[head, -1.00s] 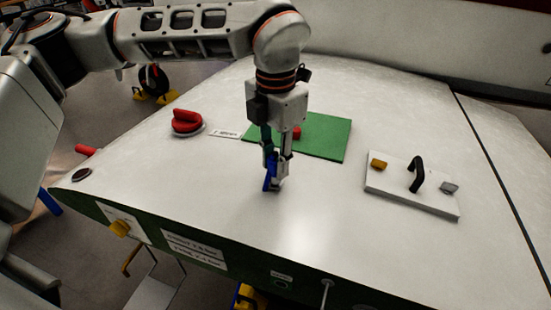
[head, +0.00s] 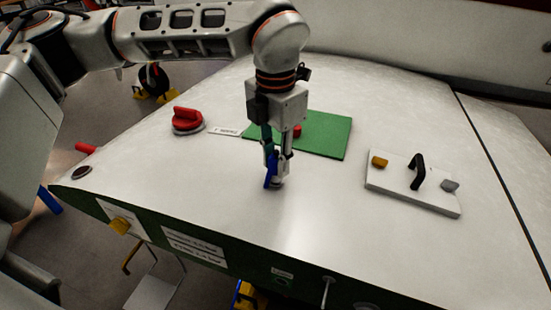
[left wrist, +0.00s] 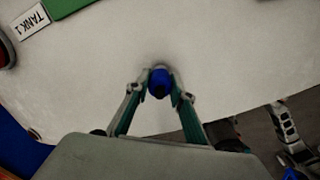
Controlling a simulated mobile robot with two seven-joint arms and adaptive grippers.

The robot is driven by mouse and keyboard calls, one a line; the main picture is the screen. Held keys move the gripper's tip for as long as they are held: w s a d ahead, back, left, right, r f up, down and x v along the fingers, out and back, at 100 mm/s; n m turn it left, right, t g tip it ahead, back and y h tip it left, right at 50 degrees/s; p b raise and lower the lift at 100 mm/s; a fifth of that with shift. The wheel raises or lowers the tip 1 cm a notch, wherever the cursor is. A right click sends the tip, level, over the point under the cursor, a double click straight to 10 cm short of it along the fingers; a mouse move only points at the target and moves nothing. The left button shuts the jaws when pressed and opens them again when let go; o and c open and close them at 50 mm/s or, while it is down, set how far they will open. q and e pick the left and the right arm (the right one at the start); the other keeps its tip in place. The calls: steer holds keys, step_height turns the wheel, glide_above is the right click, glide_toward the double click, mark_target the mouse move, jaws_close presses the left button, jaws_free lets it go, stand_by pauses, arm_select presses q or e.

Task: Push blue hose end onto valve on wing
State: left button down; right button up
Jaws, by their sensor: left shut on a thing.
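My left gripper (head: 276,172) points down over the white wing (head: 220,200). It is shut on a small blue part, the blue hose end (head: 270,172), held close to the wing's top. In the left wrist view the blue hose end (left wrist: 160,83) sits between the two fingertips (left wrist: 161,92), with a dark round middle. A small grey piece shows just under the fingertips; I cannot tell whether it is part of a valve. My right gripper is not in view.
A green mat (head: 325,135) with a red item (head: 297,130) lies behind the gripper. A red knob (head: 187,120) stands to the left. A white plate (head: 410,190) with a black handle (head: 417,172) lies to the right. The wing's front middle is clear.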

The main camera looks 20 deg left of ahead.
mark_target(276, 157)
arm_select(q)
steer(key=shift+s+f, duration=0.25)
steer(key=shift+f, duration=0.4)
steer(key=c, duration=1.9)
jaws_free()
steer(key=shift+o, duration=1.1)
steer(key=shift+w, duration=0.3)
steer(key=shift+o, duration=0.9)
steer(key=shift+s+r, duration=0.15)
steer(key=shift+r, duration=0.05)
steer(key=shift+r, duration=0.15)
steer(key=shift+r+p, duration=2.35)
steer(key=shift+r, duration=1.1)
